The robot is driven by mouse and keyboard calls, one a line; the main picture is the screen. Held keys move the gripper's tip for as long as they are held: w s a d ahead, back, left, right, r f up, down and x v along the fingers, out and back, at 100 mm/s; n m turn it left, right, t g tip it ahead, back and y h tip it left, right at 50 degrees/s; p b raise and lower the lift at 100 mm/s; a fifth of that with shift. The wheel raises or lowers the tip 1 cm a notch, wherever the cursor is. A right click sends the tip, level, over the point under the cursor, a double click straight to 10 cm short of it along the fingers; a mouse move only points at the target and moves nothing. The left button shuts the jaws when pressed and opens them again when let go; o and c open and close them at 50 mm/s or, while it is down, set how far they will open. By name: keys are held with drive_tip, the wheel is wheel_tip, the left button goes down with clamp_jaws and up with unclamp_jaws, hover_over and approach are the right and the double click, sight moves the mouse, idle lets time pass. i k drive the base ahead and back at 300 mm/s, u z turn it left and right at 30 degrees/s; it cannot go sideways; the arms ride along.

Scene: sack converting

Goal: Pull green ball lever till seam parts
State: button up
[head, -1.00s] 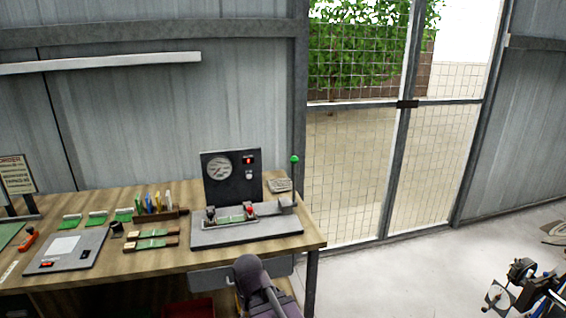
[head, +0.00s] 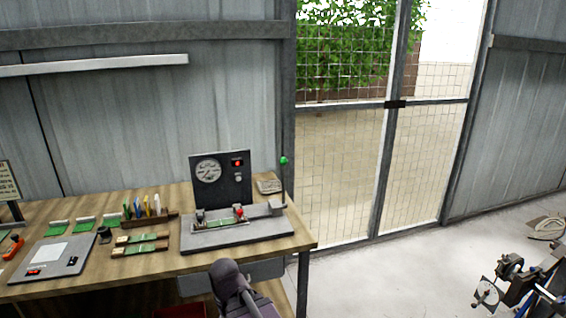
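The green ball (head: 284,160) is at the right end of the tester on the workbench; its rod is hard to make out against the wall post. The tester has a grey base (head: 205,243) and an upright dark panel (head: 222,195) with a round dial (head: 208,171) and a red light. A green strip (head: 219,223) lies between two clamps, one with a red knob (head: 239,212); the seam is too small to judge. My gripper is not in view. A rounded purple-grey part (head: 232,282), possibly my arm, rises at the bottom edge, below the bench front.
The wooden workbench (head: 95,200) also holds green samples (head: 140,244), a rack of coloured strips (head: 150,212) and a grey plate with a red switch (head: 50,255). A stack (head: 268,184) lies behind the tester. Clear floor (head: 390,270) lies right of the bench; black equipment (head: 510,280) stands at lower right.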

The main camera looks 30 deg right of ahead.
sight(283, 161)
drive_tip(key=z, duration=0.05)
drive_tip(key=i, duration=0.95)
drive_tip(key=u, duration=0.05)
